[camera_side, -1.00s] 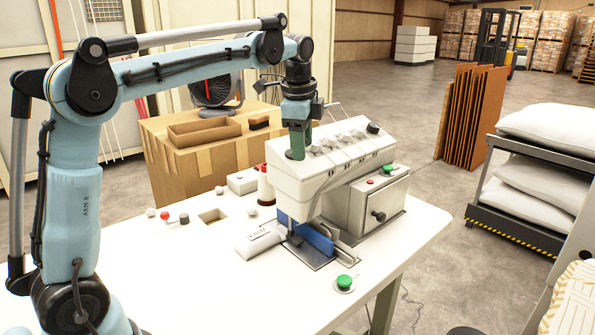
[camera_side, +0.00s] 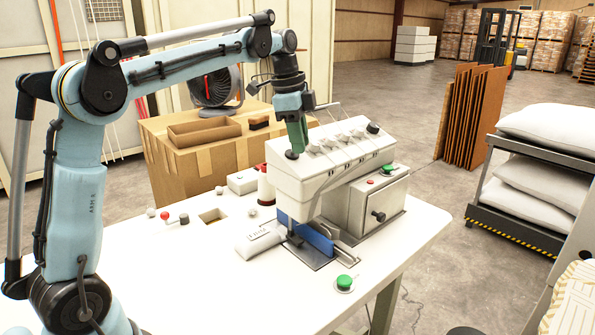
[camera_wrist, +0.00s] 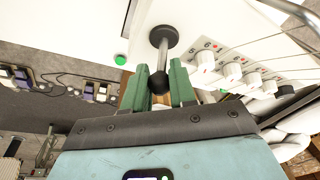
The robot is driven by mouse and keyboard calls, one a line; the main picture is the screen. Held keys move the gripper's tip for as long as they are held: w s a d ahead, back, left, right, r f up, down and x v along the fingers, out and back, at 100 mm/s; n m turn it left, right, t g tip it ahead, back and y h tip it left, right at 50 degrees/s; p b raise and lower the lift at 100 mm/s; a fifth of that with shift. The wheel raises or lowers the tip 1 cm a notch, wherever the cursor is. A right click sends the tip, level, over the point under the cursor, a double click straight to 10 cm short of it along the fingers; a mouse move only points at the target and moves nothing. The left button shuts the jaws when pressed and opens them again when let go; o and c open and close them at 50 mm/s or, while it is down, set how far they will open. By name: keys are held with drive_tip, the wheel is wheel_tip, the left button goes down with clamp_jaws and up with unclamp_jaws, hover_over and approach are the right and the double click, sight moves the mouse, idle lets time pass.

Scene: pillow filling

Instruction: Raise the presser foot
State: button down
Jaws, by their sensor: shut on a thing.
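The white sewing machine head (camera_side: 325,170) stands on the table. At its upper left end is a lever with a round dark base (camera_wrist: 163,37), a grey rod and a black ball knob (camera_wrist: 158,83). My gripper (camera_wrist: 158,75) has green fingers either side of the knob and is shut on it. In the side view my gripper (camera_side: 297,143) leans, its fingers angled down to the head's left end, where they partly hide the lever. Under the head, beside a blue plate (camera_side: 318,238), small dark parts show; I cannot tell the presser foot's height.
Thread tension dials (camera_wrist: 232,72) line the head right beside the lever. Cardboard boxes (camera_side: 205,155) and a fan (camera_side: 212,85) stand behind.

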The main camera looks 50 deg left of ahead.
drive_tip(key=a+h, duration=0.1)
drive_tip(key=h, duration=0.1)
drive_tip(key=a+h, duration=0.1)
drive_tip(key=h, duration=0.1)
drive_tip(key=shift+a+r, duration=0.1)
drive_tip(key=shift+r, duration=0.2)
drive_tip(key=shift+a+n+h, duration=0.15)
drive_tip(key=shift+a+h, duration=0.25)
drive_tip(key=shift+h, duration=0.55)
drive_tip(key=shift+a+n+h, duration=0.15)
drive_tip(key=shift+a+h, duration=0.2)
drive_tip(key=shift+h, duration=0.6)
drive_tip(key=c, duration=1)
unclamp_jaws()
drive_tip(key=shift+o, duration=0.2)
